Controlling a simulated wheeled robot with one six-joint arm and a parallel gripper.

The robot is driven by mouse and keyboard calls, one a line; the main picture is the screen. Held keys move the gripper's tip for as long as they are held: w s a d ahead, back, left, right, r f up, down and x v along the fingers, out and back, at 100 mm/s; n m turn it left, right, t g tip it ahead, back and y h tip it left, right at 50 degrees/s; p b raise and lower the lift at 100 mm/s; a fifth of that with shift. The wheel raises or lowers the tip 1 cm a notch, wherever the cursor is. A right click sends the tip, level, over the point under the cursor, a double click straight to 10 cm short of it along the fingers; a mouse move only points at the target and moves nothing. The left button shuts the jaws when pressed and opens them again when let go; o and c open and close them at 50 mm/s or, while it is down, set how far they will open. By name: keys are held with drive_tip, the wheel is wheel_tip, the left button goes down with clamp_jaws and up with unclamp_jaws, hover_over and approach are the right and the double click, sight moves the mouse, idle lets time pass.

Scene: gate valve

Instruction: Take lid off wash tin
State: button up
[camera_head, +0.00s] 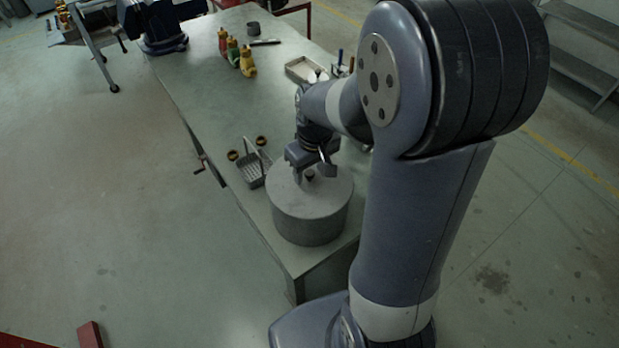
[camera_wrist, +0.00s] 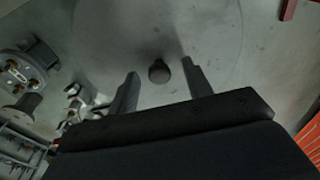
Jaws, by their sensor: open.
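The wash tin (camera_head: 309,222) is a large grey round tin near the front corner of the workbench. Its flat round lid (camera_head: 335,190) is on top, with a small dark knob (camera_head: 310,174) at the middle. In the wrist view the lid (camera_wrist: 205,30) fills the upper middle and its knob (camera_wrist: 159,71) shows just beyond the fingertips. My gripper (camera_head: 311,176) is over the lid, pointing down, with its fingers on either side of the knob. In the wrist view my gripper (camera_wrist: 160,76) is open, and the knob lies between the fingers' lines, apart from both.
A wire basket (camera_head: 252,170) with small brass parts beside it stands close left of the tin. Bottles (camera_head: 247,62), a shallow tray (camera_head: 303,69) and a dark cup (camera_head: 253,28) stand farther back on the workbench (camera_head: 205,85). The bench middle is clear.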

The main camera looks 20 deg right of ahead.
drive_tip(key=shift+f, duration=0.1)
clamp_jaws()
idle(0.5)
